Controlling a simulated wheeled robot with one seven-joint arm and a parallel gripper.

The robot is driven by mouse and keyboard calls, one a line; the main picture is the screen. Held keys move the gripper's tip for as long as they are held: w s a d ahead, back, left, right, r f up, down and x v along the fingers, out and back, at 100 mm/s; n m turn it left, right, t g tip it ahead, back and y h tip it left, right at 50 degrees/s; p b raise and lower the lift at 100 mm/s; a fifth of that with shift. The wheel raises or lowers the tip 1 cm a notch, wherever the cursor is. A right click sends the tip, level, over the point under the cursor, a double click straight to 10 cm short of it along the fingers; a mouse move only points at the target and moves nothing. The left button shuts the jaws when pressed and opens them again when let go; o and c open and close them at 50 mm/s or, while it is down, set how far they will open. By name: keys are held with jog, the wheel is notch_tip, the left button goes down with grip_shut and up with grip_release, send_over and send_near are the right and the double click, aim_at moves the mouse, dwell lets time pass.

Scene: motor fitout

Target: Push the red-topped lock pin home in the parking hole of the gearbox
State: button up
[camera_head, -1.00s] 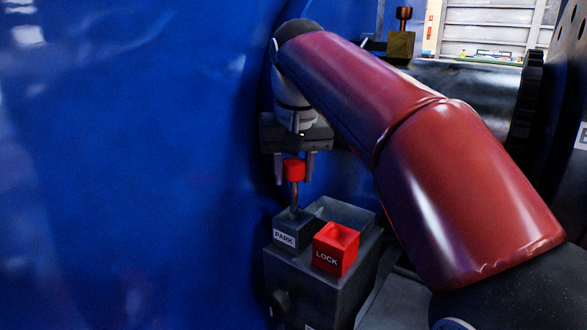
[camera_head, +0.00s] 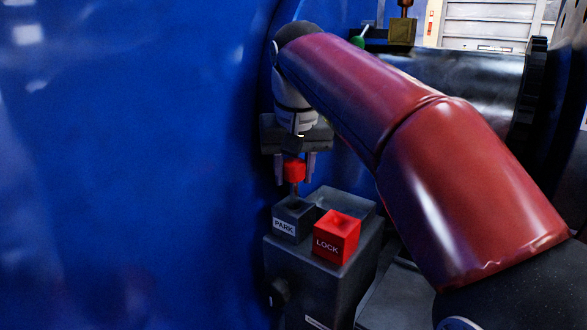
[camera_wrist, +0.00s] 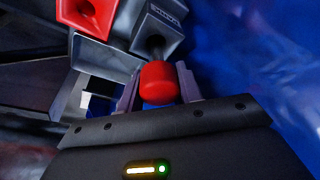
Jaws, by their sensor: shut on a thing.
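The lock pin (camera_head: 294,171) has a red top and a thin, dark shank. My gripper (camera_head: 294,180) is shut on its red top, with one finger on each side, and holds it upright. In the wrist view the red top (camera_wrist: 158,82) sits between the two fingers. Below it is the dark block marked PARK (camera_head: 291,222) on the gearbox (camera_head: 345,275). The shank's lower end reaches into the flared opening of the PARK block; how deep it goes is hidden. A short length of shank shows between the red top and the block.
A red block marked LOCK (camera_head: 337,238) with a recessed top stands close to the right of the PARK block. A large blue surface (camera_head: 120,170) fills the left side, close beside my gripper. A brass-coloured block (camera_head: 402,31) is in the background.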

aim_at(295, 162)
jog(key=shift+f+b, duration=1)
jog(key=shift+f, duration=0.55)
jog(key=o, duration=1.1)
jog(key=shift+o, duration=0.2)
jog(key=p+v, duration=0.2)
jog(key=v, duration=0.5)
jog(key=shift+r, duration=0.4)
jog(key=shift+s, duration=0.1)
jog(key=s+a, duration=0.7)
jog(key=s, duration=0.2)
jog(key=shift+s+a, duration=0.15)
jog(key=shift+s, duration=0.1)
